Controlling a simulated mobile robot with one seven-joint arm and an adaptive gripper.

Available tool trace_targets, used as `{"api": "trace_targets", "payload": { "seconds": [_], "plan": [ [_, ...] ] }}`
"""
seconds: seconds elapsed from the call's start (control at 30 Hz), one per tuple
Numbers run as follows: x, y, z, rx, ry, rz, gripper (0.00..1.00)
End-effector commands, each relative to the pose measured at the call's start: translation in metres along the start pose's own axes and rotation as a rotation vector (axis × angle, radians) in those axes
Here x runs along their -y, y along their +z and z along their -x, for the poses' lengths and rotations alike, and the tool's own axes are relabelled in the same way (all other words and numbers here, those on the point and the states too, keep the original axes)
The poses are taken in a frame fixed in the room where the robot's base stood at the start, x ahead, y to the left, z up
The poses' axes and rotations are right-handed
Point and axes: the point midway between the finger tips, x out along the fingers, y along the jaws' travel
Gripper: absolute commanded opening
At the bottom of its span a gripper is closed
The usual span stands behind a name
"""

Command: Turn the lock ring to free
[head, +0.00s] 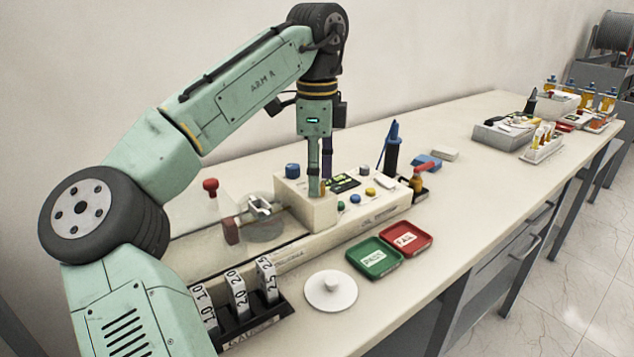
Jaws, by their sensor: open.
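My gripper (320,184) points straight down over the left part of a cream bench instrument (345,228). Its two fingers are apart, with the tips close to the top of the instrument's raised block (309,207). I cannot tell whether they touch it. No lock ring can be made out for certain; it may be hidden by the fingers or too small to tell. A dark blue knob (293,171) stands on the block just left of the fingers. A small display (345,183) and several coloured knobs lie to the right.
A clear guard and a red-knobbed lever (211,188) stand left of the instrument. The right bench front is clear.

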Motion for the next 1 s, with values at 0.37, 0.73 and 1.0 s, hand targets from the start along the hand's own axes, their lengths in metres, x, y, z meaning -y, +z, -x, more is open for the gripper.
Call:
{"api": "trace_targets", "payload": {
  "seconds": [0.37, 0.73, 1.0],
  "plan": [
    [-0.0003, 0.0001, -0.0113, 0.000, 0.000, 0.000, 0.44],
    [-0.0002, 0.0001, -0.0111, 0.000, 0.000, 0.000, 0.24],
    [-0.0002, 0.0000, -0.0111, 0.000, 0.000, 0.000, 0.06]
  ]
}}
